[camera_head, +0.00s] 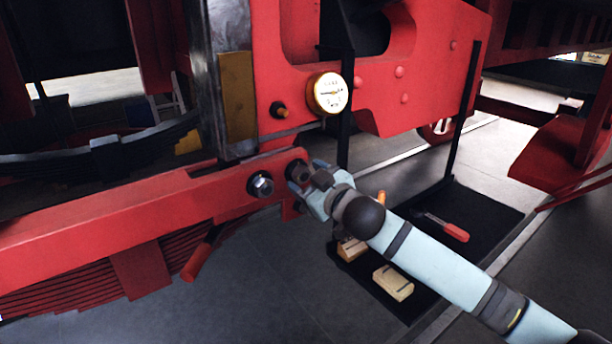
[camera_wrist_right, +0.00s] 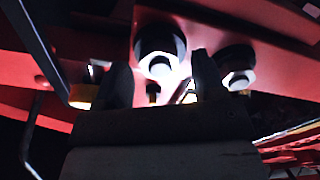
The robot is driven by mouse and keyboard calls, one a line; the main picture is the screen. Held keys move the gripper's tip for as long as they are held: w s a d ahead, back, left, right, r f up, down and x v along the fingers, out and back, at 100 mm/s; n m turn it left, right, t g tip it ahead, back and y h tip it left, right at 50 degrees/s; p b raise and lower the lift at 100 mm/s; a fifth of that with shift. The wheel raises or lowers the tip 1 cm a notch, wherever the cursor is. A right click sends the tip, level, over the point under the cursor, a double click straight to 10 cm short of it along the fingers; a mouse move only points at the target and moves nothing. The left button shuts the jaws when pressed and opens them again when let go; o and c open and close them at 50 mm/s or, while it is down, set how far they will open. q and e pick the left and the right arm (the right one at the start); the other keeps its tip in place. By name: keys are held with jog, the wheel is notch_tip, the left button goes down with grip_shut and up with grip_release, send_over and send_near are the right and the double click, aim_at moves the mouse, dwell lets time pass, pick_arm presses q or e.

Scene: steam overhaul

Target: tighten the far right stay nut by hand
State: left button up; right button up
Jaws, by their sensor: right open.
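The far stay nut (camera_head: 297,171) is a dark nut on the end of the red beam (camera_head: 130,217), partly hidden by my right gripper (camera_head: 305,181). In the right wrist view the far nut (camera_wrist_right: 159,48) shows a bright end, between and just beyond the fingertips of the right gripper (camera_wrist_right: 160,65). The right gripper is open, its fingers spread at either side of the nut's line. I cannot tell whether a finger touches it. The near stay nut (camera_head: 261,184) sits to the left on the same beam; it is at the right in the wrist view (camera_wrist_right: 238,68). My left gripper is not in view.
A dark upright rod (camera_head: 344,140) stands behind the gripper.

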jog(key=shift+w+a, duration=0.2)
jog(key=shift+w, duration=0.1)
jog(key=c, duration=0.9)
jog(key=shift+c, duration=0.2)
jog(key=m+p, duration=0.2)
jog(key=m, duration=0.1)
jog(key=shift+r+m+p, duration=0.1)
jog(key=shift+m+p, duration=0.2)
jog(key=m+p, duration=0.3)
jog(key=m, duration=0.2)
jog(key=shift+p, duration=0.4)
jog(key=m+p, duration=0.3)
jog(key=m, duration=0.1)
jog(key=shift+m, duration=0.4)
jog(key=shift+m+p, duration=0.8)
jog(key=shift+m, duration=0.8)
jog(key=shift+f, duration=0.2)
